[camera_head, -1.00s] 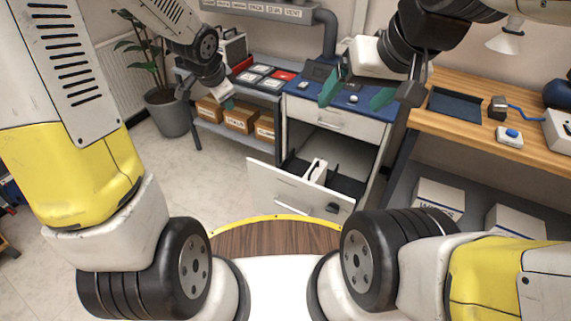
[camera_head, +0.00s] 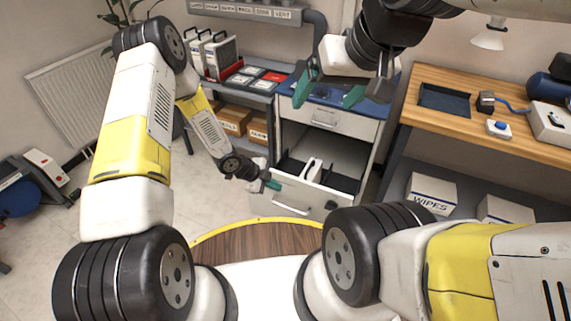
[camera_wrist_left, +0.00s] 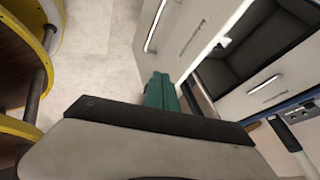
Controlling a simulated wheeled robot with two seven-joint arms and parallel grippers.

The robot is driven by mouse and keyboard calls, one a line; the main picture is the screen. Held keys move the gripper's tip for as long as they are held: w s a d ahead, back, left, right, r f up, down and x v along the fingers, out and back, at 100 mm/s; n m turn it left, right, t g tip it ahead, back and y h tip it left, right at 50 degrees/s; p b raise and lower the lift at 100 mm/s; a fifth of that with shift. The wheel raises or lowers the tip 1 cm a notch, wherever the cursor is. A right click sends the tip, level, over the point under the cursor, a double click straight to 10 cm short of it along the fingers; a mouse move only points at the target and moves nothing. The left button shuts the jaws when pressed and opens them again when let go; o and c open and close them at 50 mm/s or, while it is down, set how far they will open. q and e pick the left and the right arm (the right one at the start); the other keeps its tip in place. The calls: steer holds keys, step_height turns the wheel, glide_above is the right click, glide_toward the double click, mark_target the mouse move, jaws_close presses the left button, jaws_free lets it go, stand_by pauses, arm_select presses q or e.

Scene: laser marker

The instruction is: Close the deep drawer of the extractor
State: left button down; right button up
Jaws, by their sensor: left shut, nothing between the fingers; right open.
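The deep drawer (camera_head: 318,203) is the lower drawer of the white extractor cabinet (camera_head: 346,122). It is pulled well out, with a white front, a bar handle and a dark inside holding a white item (camera_head: 312,168). In the left wrist view its front (camera_wrist_left: 185,30) and dark inside (camera_wrist_left: 245,62) show. My left gripper (camera_head: 272,185) is shut and empty, its green fingertips close to the front's upper left part; I cannot tell whether they touch. They show in the left wrist view too (camera_wrist_left: 161,90). My right gripper (camera_head: 328,95) is open and empty above the cabinet's blue top.
The shallow upper drawer (camera_head: 330,117) is shut. A shelf (camera_head: 255,88) with cards and boxes stands left of the cabinet. A wooden bench (camera_head: 470,115) is on the right, with boxes below.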

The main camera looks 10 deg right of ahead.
arm_select(q)
glide_toward(299, 190)
step_height(299, 190, down, 4)
steer(key=s, duration=0.3)
steer(key=shift+w+d+r, duration=0.1)
steer(key=shift+w+d, duration=0.6)
steer(key=shift+w, duration=0.2)
steer(key=shift+w+d+r, duration=0.1)
steer(key=shift+w+d, duration=0.6)
steer(key=shift+w, duration=0.2)
steer(key=shift+w, duration=0.1)
